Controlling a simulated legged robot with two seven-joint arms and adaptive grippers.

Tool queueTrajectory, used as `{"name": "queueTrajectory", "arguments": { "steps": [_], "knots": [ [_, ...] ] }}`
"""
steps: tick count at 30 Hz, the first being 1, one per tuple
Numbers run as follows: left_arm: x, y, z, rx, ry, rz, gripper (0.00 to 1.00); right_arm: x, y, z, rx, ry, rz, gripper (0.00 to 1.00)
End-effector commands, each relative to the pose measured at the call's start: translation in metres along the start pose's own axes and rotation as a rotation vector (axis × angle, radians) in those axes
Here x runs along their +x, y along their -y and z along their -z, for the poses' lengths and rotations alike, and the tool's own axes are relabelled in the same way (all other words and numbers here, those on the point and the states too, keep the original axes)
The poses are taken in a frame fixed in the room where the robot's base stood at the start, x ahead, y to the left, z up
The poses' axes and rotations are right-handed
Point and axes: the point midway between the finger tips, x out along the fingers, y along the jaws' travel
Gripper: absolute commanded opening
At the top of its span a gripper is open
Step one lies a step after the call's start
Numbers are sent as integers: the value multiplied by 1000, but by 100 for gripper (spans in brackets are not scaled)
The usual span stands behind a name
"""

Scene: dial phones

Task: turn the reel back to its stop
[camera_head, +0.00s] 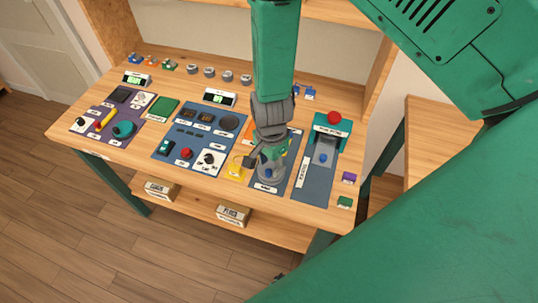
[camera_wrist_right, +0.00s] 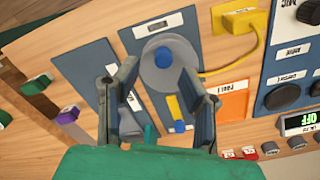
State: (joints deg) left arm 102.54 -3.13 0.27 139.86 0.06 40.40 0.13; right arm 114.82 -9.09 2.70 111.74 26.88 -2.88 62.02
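The reel is a round grey disc with a blue hub, on a dark blue panel in the right wrist view (camera_wrist_right: 153,76). In the head view the reel (camera_head: 271,178) is partly hidden beneath my right gripper (camera_head: 262,158). In the right wrist view my right gripper (camera_wrist_right: 160,78) is open, its two fingers apart at the near side of the reel. Nothing shows held between the fingers; whether a fingertip touches the rim cannot be told. A yellow cable runs from the reel to a yellow plug block (camera_wrist_right: 240,20). My left gripper is not in view.
A panel with a red button (camera_head: 334,118) stands right of the reel. A panel of dials (camera_head: 196,138) lies to its left, and a purple panel (camera_head: 108,120) is farther left. Small purple (camera_head: 348,177) and green (camera_head: 344,202) blocks sit near the table's right edge.

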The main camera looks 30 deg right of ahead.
Motion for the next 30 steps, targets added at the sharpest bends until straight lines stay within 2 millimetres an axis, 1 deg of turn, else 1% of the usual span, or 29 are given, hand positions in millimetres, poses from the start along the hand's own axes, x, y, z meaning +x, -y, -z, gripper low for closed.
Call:
{"name": "queueTrajectory", "arguments": {
  "steps": [1,7,15,20,30],
  "knots": [
    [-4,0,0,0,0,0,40,-6,0,0,0,0,1,36],
    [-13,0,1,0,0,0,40,-22,0,0,1,0,-1,36],
    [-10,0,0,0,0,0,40,-41,0,0,0,-1,1,36],
    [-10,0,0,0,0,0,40,-46,0,0,0,0,-1,36],
    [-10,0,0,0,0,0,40,-46,0,0,0,0,-1,36]
  ]
}}
